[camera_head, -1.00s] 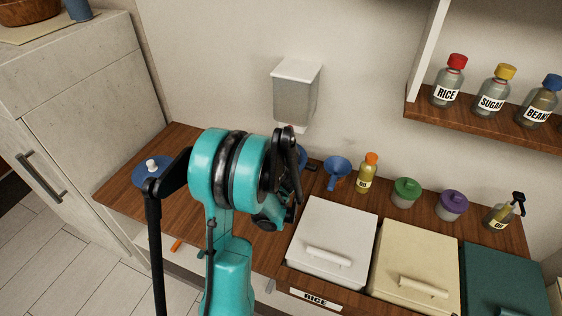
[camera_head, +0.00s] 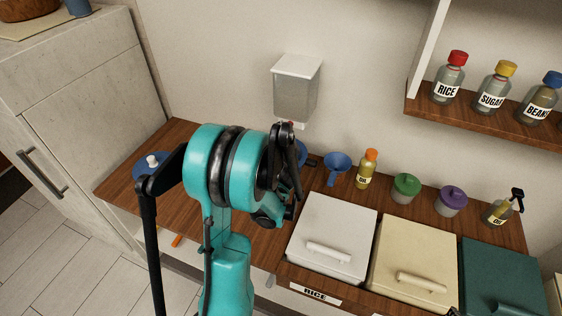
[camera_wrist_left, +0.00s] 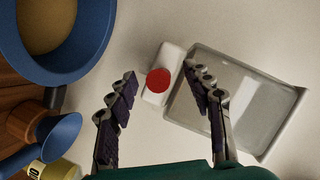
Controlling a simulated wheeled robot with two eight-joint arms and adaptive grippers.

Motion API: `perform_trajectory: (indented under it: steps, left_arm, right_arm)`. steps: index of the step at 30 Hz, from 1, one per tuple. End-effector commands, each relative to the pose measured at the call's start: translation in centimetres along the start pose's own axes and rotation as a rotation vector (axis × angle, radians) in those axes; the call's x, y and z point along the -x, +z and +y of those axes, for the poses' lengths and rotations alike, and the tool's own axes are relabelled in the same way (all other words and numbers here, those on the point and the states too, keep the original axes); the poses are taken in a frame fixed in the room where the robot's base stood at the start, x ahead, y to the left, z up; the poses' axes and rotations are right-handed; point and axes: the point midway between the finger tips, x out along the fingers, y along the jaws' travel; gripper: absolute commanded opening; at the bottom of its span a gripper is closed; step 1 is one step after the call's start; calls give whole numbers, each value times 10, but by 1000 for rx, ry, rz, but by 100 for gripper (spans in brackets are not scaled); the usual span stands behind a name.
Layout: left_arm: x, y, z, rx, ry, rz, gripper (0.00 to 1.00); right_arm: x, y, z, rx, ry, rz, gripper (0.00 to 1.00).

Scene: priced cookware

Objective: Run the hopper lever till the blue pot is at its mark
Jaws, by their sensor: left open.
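The hopper (camera_head: 297,90) is a clear bin with a white lid on the wall. Its red lever knob (camera_wrist_left: 158,80) sits on a white outlet below. My left gripper (camera_wrist_left: 160,75) is open, one finger on each side of the knob; contact cannot be told. In the head view my teal left arm and gripper (camera_head: 286,134) reach up beneath the hopper. The blue pot (camera_wrist_left: 98,45) is at the upper left of the wrist view, with tan contents inside; no mark is visible on it. In the head view my gripper mostly hides it.
A blue lid (camera_head: 147,166) lies at left. Labelled bottles line the shelf (camera_head: 480,122). Closed bins (camera_head: 332,230) fill the front.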

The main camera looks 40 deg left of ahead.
Motion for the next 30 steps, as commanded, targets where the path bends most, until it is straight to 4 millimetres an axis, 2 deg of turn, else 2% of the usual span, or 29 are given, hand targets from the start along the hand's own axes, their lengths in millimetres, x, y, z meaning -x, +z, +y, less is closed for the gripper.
perform_trajectory:
  steps: [15, 30]
  left_arm:
    - [53, 0, 0, -1, 0, 0, 51]
    - [64, -1, 0, -1, 0, 1, 51]
  right_arm:
    - [3, -2, 0, 0, 0, 0, 40]
    - [3, -2, 0, 0, 0, 0, 40]
